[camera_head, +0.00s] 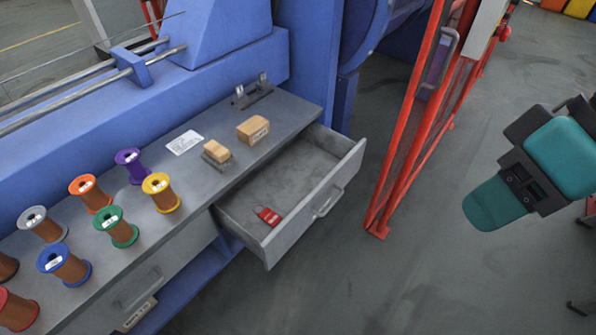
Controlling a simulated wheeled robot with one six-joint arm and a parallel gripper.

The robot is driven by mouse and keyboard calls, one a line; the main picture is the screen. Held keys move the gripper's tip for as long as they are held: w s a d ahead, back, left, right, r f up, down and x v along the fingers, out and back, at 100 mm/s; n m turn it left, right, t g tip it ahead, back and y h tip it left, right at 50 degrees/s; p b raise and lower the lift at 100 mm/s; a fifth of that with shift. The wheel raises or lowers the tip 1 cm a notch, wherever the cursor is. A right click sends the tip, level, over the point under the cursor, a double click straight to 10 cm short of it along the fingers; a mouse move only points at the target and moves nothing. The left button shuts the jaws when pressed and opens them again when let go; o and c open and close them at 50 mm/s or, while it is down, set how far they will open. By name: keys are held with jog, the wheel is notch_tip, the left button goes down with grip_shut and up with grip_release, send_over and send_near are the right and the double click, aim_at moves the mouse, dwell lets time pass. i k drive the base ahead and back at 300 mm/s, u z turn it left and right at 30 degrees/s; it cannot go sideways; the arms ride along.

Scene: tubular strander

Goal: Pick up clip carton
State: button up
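A small brown carton (252,130) with a pale label on its near side sits on the grey bench top, near the back edge of the open drawer. A smaller tan block (216,151) lies left of it on a dark metal piece. Neither carries a name I can read, so the labelled box as the clip carton is my best match. Teal and dark links of my arm show at the right, well apart from the bench. My gripper's fingers do not show.
The open drawer (338,194) juts from the bench and holds a red tag-like object (268,216). Several wire spools stand on the bench at left. A red frame (410,130) rises right of the drawer. The floor between the frame and my arm is clear.

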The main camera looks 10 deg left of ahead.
aim_at(252, 130)
jog(key=u, duration=0.05)
jog(key=k, duration=0.55)
jog(key=u, duration=0.55)
jog(key=i, duration=0.9)
jog(key=u, duration=0.4)
jog(key=i, duration=0.95)
jog(key=z, duration=0.15)
